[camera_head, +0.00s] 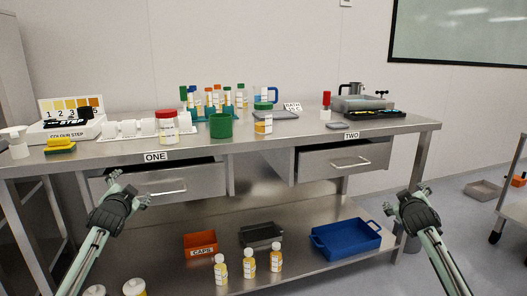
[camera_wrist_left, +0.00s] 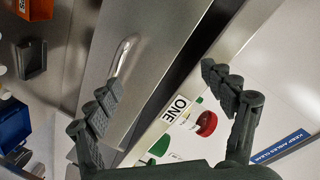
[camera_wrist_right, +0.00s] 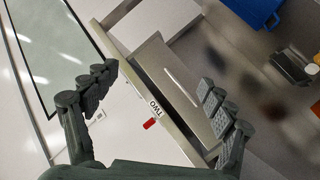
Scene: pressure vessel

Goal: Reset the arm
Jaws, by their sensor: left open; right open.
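My left gripper (camera_head: 128,192) is open and empty in front of the drawer under the label ONE (camera_head: 156,156). In the left wrist view its two fingers (camera_wrist_left: 165,95) stand wide apart, with the drawer handle and the label ONE beyond them. My right gripper (camera_head: 408,192) is open and empty, in front of and to the right of the drawer under the label TWO (camera_head: 351,136). In the right wrist view its fingers (camera_wrist_right: 155,85) are wide apart, with the label and a drawer beyond. Neither gripper touches anything that I can see.
The steel bench (camera_head: 240,147) holds jars, a green cup (camera_head: 221,125), bottle racks and a grey device (camera_head: 362,103). Both drawers (camera_head: 170,184) (camera_head: 343,160) look slightly open. The lower shelf has an orange CAPS bin (camera_head: 201,242), a black tray (camera_head: 260,234), a blue crate (camera_head: 346,239) and several bottles.

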